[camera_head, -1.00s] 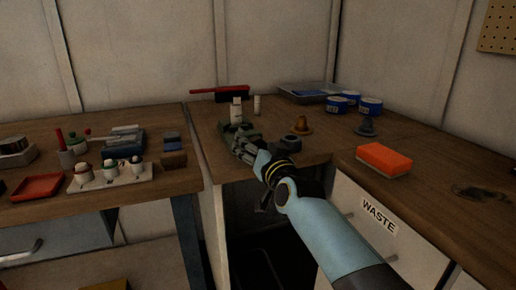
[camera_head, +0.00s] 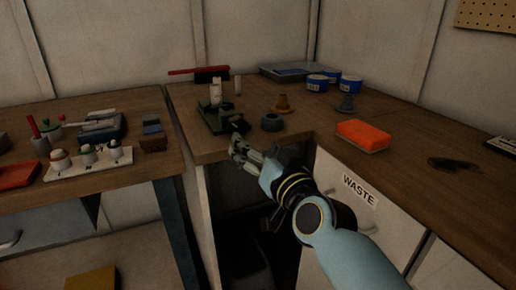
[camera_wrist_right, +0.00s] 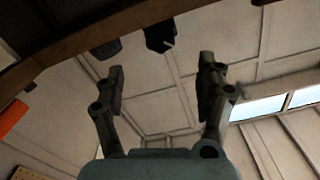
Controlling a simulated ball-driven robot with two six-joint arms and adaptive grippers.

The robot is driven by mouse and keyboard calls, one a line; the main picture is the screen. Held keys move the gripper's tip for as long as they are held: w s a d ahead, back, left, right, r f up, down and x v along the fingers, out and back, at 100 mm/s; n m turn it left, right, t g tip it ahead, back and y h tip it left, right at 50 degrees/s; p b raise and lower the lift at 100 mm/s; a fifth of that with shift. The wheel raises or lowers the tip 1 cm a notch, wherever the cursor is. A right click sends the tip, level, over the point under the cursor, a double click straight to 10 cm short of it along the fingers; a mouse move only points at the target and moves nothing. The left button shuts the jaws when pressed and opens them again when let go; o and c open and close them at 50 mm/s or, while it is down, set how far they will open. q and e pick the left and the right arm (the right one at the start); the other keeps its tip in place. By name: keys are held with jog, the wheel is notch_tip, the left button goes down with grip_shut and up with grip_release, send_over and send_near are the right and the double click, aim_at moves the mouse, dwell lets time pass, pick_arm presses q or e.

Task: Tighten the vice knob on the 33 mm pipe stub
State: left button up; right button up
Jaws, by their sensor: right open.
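A green vice (camera_head: 208,121) stands near the front edge of the wooden bench in the head view. A pale upright pipe stub (camera_head: 215,93) rises from it. A dark knob (camera_head: 240,126) shows at the vice's front right. My right gripper (camera_head: 238,143) is just in front of the vice and apart from it, by the bench edge. In the right wrist view its jaws (camera_wrist_right: 160,80) are open and empty. A dark blocky piece (camera_wrist_right: 160,36), perhaps the knob, lies beyond the fingertips there. My left gripper is not in view.
A drawer labelled WASTE (camera_head: 345,200) is below. Bench space right of the ring is clear.

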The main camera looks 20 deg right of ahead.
aim_at(239, 128)
jog(key=w+n+b, duration=0.1)
jog(key=w, duration=0.3)
jog(key=w+n+b, duration=0.1)
jog(key=w, duration=0.3)
jog(key=w+n+b, duration=0.1)
jog(key=w+b, duration=0.1)
jog(key=w, duration=0.2)
jog(key=shift+a, duration=0.25)
jog(key=shift+c, duration=0.4)
jog(key=c, duration=1.1)
jog(key=shift+r+m+p, duration=0.3)
jog(key=shift+m+p, duration=0.5)
jog(key=shift+p, duration=0.4)
jog(key=shift+f+m, duration=0.2)
jog(key=shift+m, duration=0.5)
jog(key=shift+f, duration=0.1)
